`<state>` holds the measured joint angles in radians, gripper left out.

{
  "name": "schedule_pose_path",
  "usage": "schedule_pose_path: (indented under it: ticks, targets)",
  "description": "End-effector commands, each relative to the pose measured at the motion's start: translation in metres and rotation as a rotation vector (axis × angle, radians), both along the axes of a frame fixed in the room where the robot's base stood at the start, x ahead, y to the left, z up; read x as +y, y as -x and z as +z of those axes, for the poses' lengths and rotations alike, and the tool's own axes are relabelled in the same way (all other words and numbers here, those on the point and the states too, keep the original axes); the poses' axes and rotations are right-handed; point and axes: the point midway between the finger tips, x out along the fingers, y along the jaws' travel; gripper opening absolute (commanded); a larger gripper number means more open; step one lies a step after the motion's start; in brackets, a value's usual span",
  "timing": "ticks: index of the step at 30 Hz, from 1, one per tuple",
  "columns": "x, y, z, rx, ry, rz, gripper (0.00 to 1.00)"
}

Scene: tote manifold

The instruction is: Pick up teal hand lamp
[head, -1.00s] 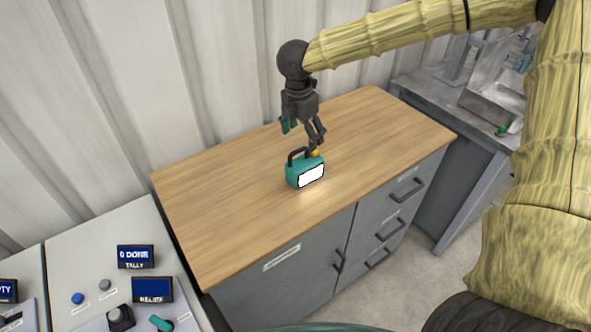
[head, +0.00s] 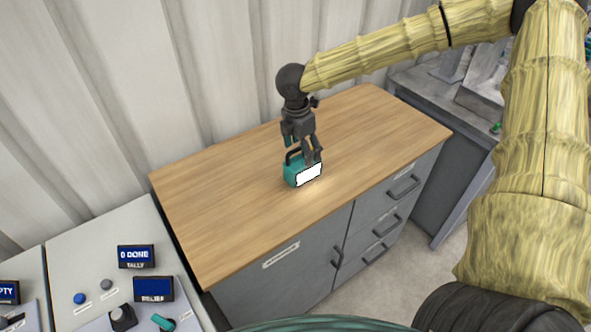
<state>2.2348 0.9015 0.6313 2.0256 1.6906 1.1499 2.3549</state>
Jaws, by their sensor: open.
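The teal hand lamp (head: 291,174) stands upright on the wooden top of the cabinet (head: 225,215), with its white lit face toward the front right. Its dark handle (head: 293,155) arches over its top. My gripper (head: 313,161) points down at the right part of the lamp's top, with its fingers open. The fingers overlap the lamp in the picture and hide its upper right part; I cannot tell whether they touch it.
A control panel with a tally display (head: 136,256), a relief display (head: 153,289) and knobs is at the lower left. A corrugated wall (head: 150,90) stands behind. A grey bench (head: 440,98) is at the right. The wooden top around the lamp is clear.

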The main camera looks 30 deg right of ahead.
Motion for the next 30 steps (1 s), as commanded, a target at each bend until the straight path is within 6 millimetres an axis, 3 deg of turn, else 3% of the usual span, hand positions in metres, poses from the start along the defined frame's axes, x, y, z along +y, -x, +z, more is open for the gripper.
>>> schedule_pose_path:
  ticks: [15,26,27,30]
  targets:
    - [-0.003,0.001,-0.043,0.002,0.000,0.001,0.79]
    - [-0.004,0.001,-0.050,0.001,0.000,0.002,0.79]
    - [-0.004,0.001,-0.050,0.001,0.000,0.002,0.77]
    - [-0.004,0.001,-0.050,0.001,0.000,0.002,0.59]
